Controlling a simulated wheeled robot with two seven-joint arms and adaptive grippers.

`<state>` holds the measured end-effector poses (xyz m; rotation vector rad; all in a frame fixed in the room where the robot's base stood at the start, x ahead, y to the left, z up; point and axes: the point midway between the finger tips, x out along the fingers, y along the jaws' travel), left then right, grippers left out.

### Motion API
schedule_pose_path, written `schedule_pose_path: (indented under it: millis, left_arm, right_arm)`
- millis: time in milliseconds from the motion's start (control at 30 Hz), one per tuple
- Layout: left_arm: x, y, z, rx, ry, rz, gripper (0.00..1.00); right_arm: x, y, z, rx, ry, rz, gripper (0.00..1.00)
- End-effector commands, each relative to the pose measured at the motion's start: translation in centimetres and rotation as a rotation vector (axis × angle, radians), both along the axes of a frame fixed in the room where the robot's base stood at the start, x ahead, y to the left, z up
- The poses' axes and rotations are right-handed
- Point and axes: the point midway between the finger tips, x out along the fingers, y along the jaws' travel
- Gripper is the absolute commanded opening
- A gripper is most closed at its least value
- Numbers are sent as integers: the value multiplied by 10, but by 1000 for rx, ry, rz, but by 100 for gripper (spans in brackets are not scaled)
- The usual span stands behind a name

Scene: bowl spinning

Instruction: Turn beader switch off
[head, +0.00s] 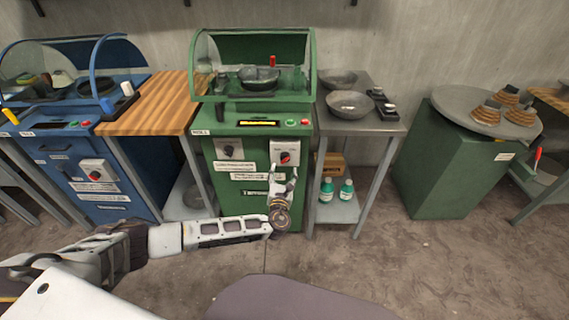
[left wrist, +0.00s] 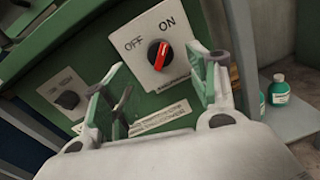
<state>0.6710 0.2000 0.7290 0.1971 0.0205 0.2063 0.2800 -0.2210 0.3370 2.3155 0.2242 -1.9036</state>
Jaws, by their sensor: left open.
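The beader is the green machine (head: 262,110) in the middle of the head view. Its switch is a red and black knob (head: 285,157) on a white plate on the machine's front. In the left wrist view the red knob (left wrist: 159,56) shows clearly, with OFF to its upper left and ON above it. The upper end of its red handle leans toward ON. My left gripper (head: 284,172) is open just in front of and below the switch plate. In the left wrist view its fingers (left wrist: 152,82) are spread, with the knob showing beyond the gap between them, apart from both. My right gripper is not in view.
A wooden-topped table (head: 150,105) and a blue machine (head: 80,165) stand to the left. A second, dark knob (left wrist: 68,99) is left of the switch.

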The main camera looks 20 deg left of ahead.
Motion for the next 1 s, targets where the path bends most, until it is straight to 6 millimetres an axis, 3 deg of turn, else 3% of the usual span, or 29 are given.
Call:
schedule_pose_path:
  millis: [500, 1000]
  left_arm:
    - [57, 11, -1, 0, 0, 0, 59]
    - [67, 14, 0, -1, 1, -1, 59]
  right_arm:
    - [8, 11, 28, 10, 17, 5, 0]
    - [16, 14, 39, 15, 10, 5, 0]
